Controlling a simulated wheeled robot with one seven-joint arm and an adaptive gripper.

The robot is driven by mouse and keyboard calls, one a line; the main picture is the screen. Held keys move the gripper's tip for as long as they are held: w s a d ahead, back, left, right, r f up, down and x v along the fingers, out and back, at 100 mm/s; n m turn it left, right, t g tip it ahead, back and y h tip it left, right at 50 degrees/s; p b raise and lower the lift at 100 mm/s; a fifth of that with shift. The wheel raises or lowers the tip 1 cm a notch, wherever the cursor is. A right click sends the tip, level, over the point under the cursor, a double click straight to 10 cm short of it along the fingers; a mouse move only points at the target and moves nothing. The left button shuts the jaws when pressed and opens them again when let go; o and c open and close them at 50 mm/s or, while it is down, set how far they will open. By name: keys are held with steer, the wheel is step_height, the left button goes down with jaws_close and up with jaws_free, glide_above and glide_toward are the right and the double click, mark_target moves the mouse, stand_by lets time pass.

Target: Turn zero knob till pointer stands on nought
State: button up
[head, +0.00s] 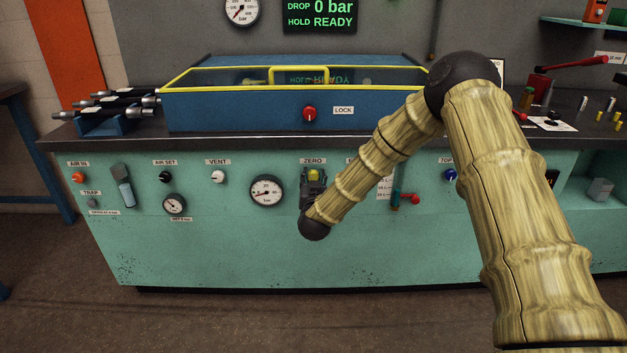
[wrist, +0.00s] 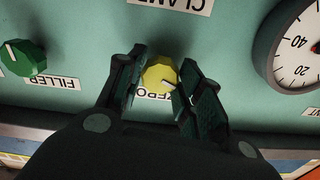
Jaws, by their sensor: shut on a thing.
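The yellow zero knob (head: 314,175) sits on the green panel under the ZERO label. In the wrist view the knob (wrist: 158,72) has a pale mark towards its lower right. My gripper (head: 314,178) is shut on it, one finger on each side, as the wrist view shows (wrist: 163,76). A round dial gauge (head: 267,191) is just left of the knob in the head view. In the wrist view the gauge (wrist: 298,55) is cut off at the right edge. Its dark needle is too small or cut off to read exactly.
A green FILLER knob (wrist: 22,58) is beside my gripper in the wrist view. A red lever (head: 410,199) stands out right of my forearm. The white VENT knob (head: 218,176) is left of the gauge. The panel below is clear.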

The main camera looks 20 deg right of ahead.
steer(key=m, duration=0.4)
steer(key=shift+d+f+m+b, duration=0.1)
steer(key=shift+m+b, duration=0.2)
steer(key=shift+b, duration=0.1)
steer(key=shift+m+b, duration=0.35)
steer(key=shift+m, duration=1.05)
steer(key=o, duration=1)
steer(key=shift+o, duration=0.2)
steer(key=v, duration=1.2)
